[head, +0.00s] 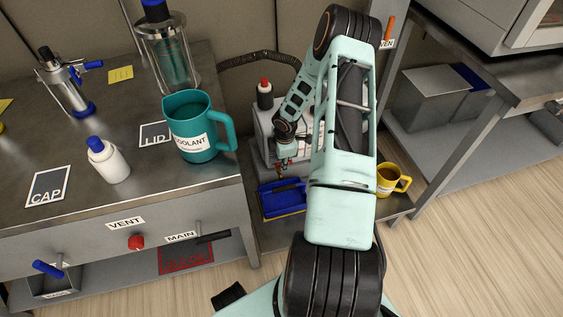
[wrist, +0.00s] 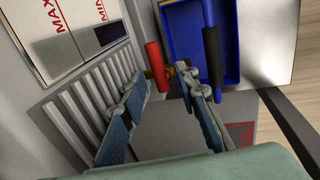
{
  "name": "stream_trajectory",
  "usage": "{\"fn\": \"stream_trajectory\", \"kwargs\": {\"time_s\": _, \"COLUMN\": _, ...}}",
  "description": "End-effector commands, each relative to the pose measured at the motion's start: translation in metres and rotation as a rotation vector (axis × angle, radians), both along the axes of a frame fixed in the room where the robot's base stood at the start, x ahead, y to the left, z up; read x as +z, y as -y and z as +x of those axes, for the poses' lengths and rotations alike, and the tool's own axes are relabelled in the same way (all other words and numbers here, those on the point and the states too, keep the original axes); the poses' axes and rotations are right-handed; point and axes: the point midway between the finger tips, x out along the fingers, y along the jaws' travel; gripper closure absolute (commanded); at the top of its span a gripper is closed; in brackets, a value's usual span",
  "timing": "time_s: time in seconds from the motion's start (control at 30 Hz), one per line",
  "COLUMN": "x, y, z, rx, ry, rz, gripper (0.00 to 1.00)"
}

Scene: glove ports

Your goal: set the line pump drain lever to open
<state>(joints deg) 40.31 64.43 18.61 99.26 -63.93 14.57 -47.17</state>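The line pump (head: 262,122) is a pale box on the low shelf, largely hidden behind my arm in the head view. In the wrist view its grey slatted side (wrist: 80,110) and a MAX/MIN window (wrist: 75,35) show. A small lever with a red grip (wrist: 155,68) stands out by a brass fitting (wrist: 172,72); I take it as the drain lever. My gripper (wrist: 163,82) is open, its fingertips on either side of the red grip's lower end. I cannot tell whether they touch it. In the head view my gripper (head: 281,163) is small and partly hidden.
A blue tray (head: 282,214) lies below the pump front; a dark-gripped bar (wrist: 212,60) crosses it. A yellow mug (head: 386,181) stands to the right. The bench on the left holds a teal coolant jug (head: 188,143) near its edge. A steel table leg (head: 446,150) stands right.

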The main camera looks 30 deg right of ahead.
Motion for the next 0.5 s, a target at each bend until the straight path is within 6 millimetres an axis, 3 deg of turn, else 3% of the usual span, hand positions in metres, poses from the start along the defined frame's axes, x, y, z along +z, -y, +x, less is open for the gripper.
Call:
{"fn": "stream_trajectory", "kwargs": {"time_s": 0.17, "x": 0.0004, "y": 0.0000, "z": 0.0000, "rx": 0.000, "ry": 0.000, "rz": 0.000, "gripper": 0.71}}
{"fn": "stream_trajectory", "kwargs": {"time_s": 0.4, "x": 0.0006, "y": 0.0000, "z": 0.0000, "rx": 0.000, "ry": 0.000, "rz": 0.000, "gripper": 0.98}}
{"fn": "stream_trajectory", "kwargs": {"time_s": 0.5, "x": 0.0006, "y": -0.0001, "z": 0.0000, "rx": 0.000, "ry": 0.000, "rz": 0.000, "gripper": 1.00}}
